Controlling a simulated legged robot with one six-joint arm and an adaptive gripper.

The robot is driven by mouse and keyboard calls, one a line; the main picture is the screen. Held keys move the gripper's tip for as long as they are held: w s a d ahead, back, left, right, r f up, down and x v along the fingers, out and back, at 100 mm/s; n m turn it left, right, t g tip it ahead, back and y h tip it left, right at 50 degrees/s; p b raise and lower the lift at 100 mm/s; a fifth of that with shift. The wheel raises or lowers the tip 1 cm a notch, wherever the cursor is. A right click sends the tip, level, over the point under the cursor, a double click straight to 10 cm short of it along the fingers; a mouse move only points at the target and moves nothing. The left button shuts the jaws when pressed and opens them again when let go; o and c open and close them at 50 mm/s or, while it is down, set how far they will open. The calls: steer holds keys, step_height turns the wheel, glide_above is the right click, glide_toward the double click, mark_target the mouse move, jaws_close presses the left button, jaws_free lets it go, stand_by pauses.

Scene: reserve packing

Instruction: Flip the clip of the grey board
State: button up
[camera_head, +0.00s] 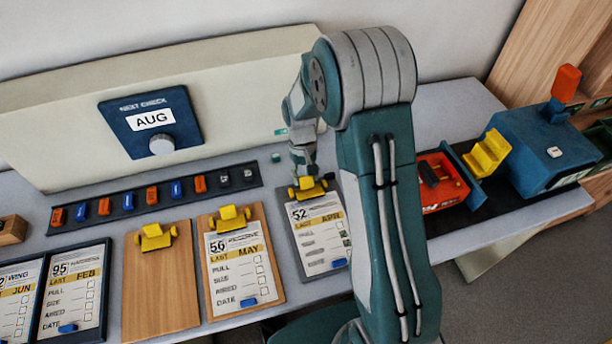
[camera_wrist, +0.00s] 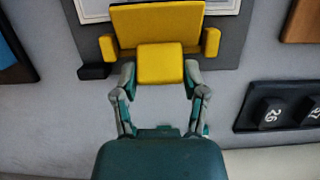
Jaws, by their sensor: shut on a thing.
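The grey board (camera_head: 340,205) lies on the table, partly hidden behind my arm, with a white sheet (camera_head: 318,235) marked 52 and APR. Its yellow clip (camera_head: 308,188) sits at the far end of the board. In the wrist view the clip shows as a wide yellow plate (camera_wrist: 158,25) with a squarer tab (camera_wrist: 160,63) towards me, over the grey board (camera_wrist: 228,45). My gripper (camera_head: 303,172) is at the clip from the far side. In the wrist view my gripper (camera_wrist: 160,78) has its fingers shut on the two sides of the tab.
A wooden board (camera_head: 268,205) with a MAY sheet and a bare wooden board (camera_head: 160,290) lie to the left, both with yellow clips. A dark rack (camera_head: 155,205) of coloured pieces lies behind. A red box (camera_head: 445,190) and blue machine (camera_head: 535,150) stand right.

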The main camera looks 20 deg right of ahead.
steer(key=g, duration=0.2)
steer(key=w+f+g, duration=0.1)
steer(key=g, duration=0.1)
steer(key=shift+f+g, duration=0.15)
steer(key=shift+g, duration=0.15)
stand_by(0.5)
steer(key=o, duration=1.2)
steer(key=shift+c, duration=0.2)
step_height(320, 180, up, 10)
steer(key=shift+a, duration=0.1)
